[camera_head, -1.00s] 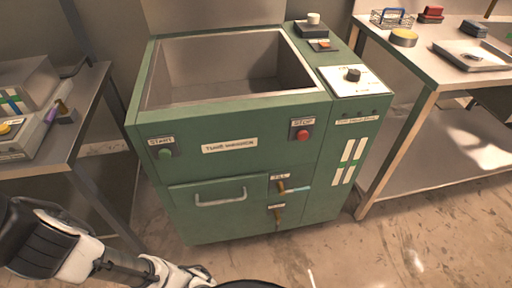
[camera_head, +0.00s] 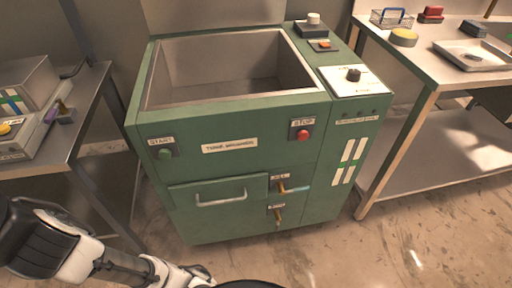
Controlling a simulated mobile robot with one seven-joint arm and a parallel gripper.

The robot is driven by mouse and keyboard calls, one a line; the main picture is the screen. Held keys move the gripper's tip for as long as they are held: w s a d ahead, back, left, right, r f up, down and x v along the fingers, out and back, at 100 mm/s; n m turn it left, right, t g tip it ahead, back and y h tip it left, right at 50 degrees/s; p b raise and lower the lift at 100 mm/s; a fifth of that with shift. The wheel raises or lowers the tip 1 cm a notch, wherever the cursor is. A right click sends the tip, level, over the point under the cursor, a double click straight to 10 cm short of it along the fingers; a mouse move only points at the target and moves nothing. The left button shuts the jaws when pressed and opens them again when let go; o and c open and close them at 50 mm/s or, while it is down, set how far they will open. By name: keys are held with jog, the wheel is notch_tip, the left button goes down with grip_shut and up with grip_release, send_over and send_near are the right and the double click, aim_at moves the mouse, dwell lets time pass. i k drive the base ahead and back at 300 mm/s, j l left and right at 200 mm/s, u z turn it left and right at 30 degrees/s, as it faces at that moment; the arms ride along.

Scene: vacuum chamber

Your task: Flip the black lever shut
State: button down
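A green machine (camera_head: 232,166) with an open metal tub (camera_head: 230,72) stands in the middle. I cannot make out a clearly black lever. Two small brass-coloured valve levers sit low on its front: an upper one (camera_head: 283,188) beside a pale blue piece, and a lower one (camera_head: 278,216). A dark knob (camera_head: 353,75) sits on the white panel at the top right. My gripper (camera_head: 200,275) is at the bottom edge, in front of and below the machine, apart from it. Its fingers are too unclear to tell whether they are open.
The front has a green START button (camera_head: 165,154), a red STOP button (camera_head: 303,135) and a drawer with a handle (camera_head: 221,201). A table (camera_head: 85,115) stands at left. A workbench (camera_head: 425,75) with a wire basket (camera_head: 391,19) and tray (camera_head: 474,55) stands at right. The floor in front is clear.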

aim_at(276, 213)
jog(key=k+j+z, duration=0.4)
jog(key=j, duration=0.2)
jog(key=k+j+z, duration=0.4)
jog(key=k+j+u, duration=0.3)
jog(key=i, duration=1.1)
jog(key=j+u, duration=0.05)
jog(key=j, duration=0.05)
